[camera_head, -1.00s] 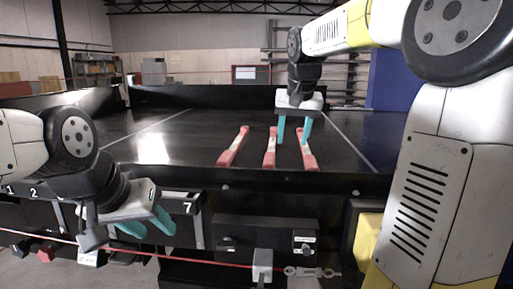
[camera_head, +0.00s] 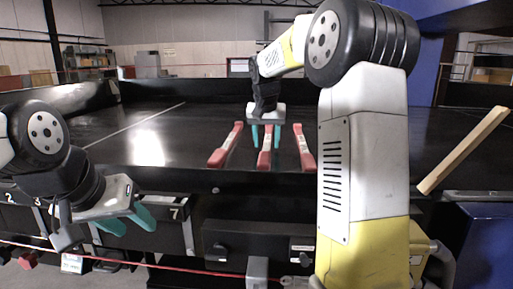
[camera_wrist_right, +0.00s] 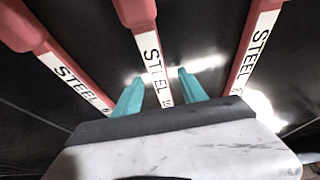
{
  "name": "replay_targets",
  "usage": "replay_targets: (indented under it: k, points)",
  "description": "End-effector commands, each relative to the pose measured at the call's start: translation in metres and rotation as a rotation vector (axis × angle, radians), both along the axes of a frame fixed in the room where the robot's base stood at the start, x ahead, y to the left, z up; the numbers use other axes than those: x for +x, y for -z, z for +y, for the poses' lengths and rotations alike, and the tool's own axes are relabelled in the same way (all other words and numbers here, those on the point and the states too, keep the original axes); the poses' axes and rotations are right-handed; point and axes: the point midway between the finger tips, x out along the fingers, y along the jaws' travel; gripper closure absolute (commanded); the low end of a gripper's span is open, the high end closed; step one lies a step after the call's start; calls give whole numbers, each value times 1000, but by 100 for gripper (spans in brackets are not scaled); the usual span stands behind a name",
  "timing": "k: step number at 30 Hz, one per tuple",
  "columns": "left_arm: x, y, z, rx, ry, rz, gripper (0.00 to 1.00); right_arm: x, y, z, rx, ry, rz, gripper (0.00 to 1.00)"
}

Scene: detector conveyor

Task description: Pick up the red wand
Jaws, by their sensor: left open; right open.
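Three red wands with white bands marked STEEL lie side by side on the black conveyor: a left wand (camera_head: 226,147), a middle wand (camera_head: 264,158) and a right wand (camera_head: 304,150). My right gripper (camera_head: 266,143) is open, teal fingers pointing down, one on each side of the middle wand. In the right wrist view, the middle wand (camera_wrist_right: 152,52) runs between the two fingertips (camera_wrist_right: 160,77). I cannot tell whether the fingers touch it or how far above the belt they are. My left gripper (camera_head: 130,222) is open and empty in front of the conveyor.
The black conveyor (camera_head: 120,135) has free room to the left of the wands. A pale wooden bar (camera_head: 462,150) slants at the right. A red cord (camera_head: 150,261) runs across the front, below dark numbered boxes (camera_head: 175,213).

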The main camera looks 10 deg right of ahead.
Motion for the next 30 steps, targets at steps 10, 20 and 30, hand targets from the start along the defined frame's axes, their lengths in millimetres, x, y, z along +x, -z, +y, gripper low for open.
replay_targets:
  k: [10, 20, 30]
  points:
    - [0, 0, 0, 0, 0, 0, 55, 2, 4, -1, 1, 0, -1, 61]
    - [0, 0, 0, 0, 0, 0, 55, 2, 4, -1, 1, 0, -1, 100]
    - [0, 0, 0, 0, 0, 0, 55, 3, -5, -1, 1, 0, -5, 100]
